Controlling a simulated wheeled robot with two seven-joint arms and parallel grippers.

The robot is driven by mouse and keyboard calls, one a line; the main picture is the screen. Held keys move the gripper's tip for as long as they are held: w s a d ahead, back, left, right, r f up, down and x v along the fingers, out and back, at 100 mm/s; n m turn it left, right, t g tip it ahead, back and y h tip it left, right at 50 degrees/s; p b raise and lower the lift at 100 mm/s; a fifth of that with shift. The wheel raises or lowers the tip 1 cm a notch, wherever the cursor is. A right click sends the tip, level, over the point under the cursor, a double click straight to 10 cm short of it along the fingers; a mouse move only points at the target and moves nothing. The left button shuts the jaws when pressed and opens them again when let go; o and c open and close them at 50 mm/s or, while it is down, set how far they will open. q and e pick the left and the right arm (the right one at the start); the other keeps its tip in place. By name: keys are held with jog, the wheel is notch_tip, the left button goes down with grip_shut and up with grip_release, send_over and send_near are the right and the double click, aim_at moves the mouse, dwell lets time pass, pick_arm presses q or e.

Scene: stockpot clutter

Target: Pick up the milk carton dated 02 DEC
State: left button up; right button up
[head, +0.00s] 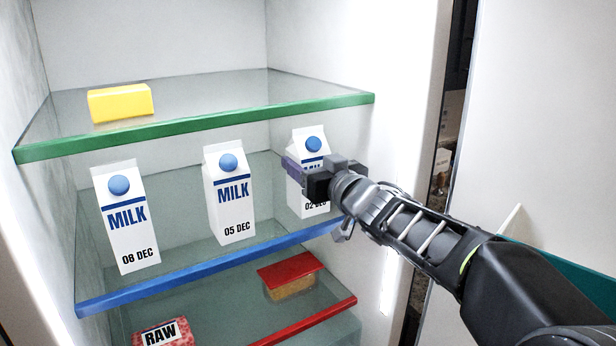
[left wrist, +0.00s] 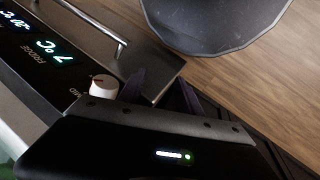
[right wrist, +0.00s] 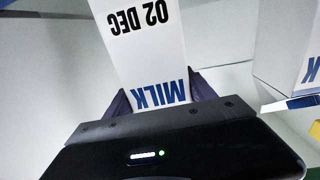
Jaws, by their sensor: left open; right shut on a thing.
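The milk carton dated 02 DEC (head: 309,145) stands at the right end of the blue-edged shelf. It is white with a blue cap, and my right gripper (head: 310,178) hides its middle. In the right wrist view the carton (right wrist: 143,50) lies between the two fingers of my right gripper (right wrist: 158,98), upside down in the picture, and the gripper is shut on it. I cannot tell whether its base touches the shelf. My left gripper (left wrist: 165,90) shows in the left wrist view, open and empty, near a panel with a knob.
Cartons dated 05 DEC (head: 232,200) and 08 DEC (head: 127,225) stand to the left on the blue-edged shelf (head: 200,267). A yellow block (head: 120,103) is on the green-edged shelf (head: 200,122) above. A RAW pack (head: 163,334) and a red-lidded box (head: 290,275) are below.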

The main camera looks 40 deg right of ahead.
aim_at(311, 147)
grip_shut()
jog(key=shift+r, duration=0.15)
jog(key=shift+r, duration=0.2)
jog(key=shift+r+p, duration=0.7)
jog(key=shift+r, duration=0.95)
jog(key=shift+s+a+f, duration=0.1)
jog(key=shift+s+a, duration=0.15)
jog(key=s+a+p, duration=0.1)
jog(key=s+a, duration=0.9)
jog(key=s, duration=0.4)
